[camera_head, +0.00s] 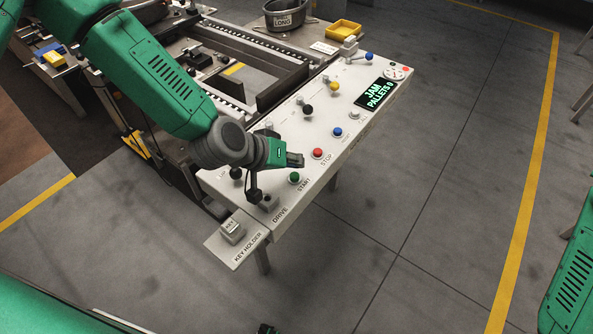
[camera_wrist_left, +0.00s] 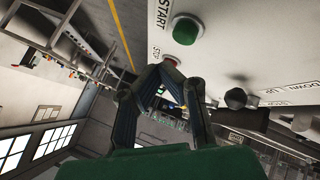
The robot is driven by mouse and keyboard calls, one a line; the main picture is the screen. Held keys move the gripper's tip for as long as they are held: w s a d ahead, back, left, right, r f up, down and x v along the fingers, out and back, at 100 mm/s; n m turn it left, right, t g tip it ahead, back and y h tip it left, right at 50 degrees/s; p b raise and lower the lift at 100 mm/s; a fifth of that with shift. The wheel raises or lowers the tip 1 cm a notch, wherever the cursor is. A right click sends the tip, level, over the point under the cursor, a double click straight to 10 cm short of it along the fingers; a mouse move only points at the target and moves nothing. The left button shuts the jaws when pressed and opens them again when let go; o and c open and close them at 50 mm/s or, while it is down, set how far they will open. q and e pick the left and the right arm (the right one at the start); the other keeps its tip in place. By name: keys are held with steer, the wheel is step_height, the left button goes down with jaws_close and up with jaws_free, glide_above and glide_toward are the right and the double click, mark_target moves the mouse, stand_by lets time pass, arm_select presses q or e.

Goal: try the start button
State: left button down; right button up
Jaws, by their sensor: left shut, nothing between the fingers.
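The green start button (camera_head: 294,177) sits on the sloped white control panel (camera_head: 345,138), beside the printed word START. My left gripper (camera_head: 295,159) is shut and empty just above the panel, between the start button and the red stop button (camera_head: 317,153). In the left wrist view the green start button (camera_wrist_left: 186,28) shows whole, beyond my fingertips (camera_wrist_left: 178,76), with a gap in the picture. The red button (camera_wrist_left: 172,58) is partly hidden behind the fingers. I cannot tell whether the fingers touch the panel. My right gripper is not in view.
A lit display (camera_head: 375,94) reads JAM, PALLETS 0. Blue (camera_head: 337,132), black (camera_head: 307,110) and yellow (camera_head: 334,86) knobs stand on the panel. A key holder plate (camera_head: 236,243) adjoins its near end. The floor to the right is clear.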

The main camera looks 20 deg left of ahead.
mark_target(293, 175)
arm_select(q)
steer(key=r+p, duration=0.1)
steer(key=a+r+p, duration=0.1)
steer(key=r, duration=0.1)
steer(key=shift+d+r+p, duration=0.1)
steer(key=shift+r+p, duration=0.2)
steer(key=shift+r, duration=0.05)
steer(key=shift+d+r, duration=0.1)
steer(key=shift+d, duration=0.35)
steer(key=shift+a, duration=0.4)
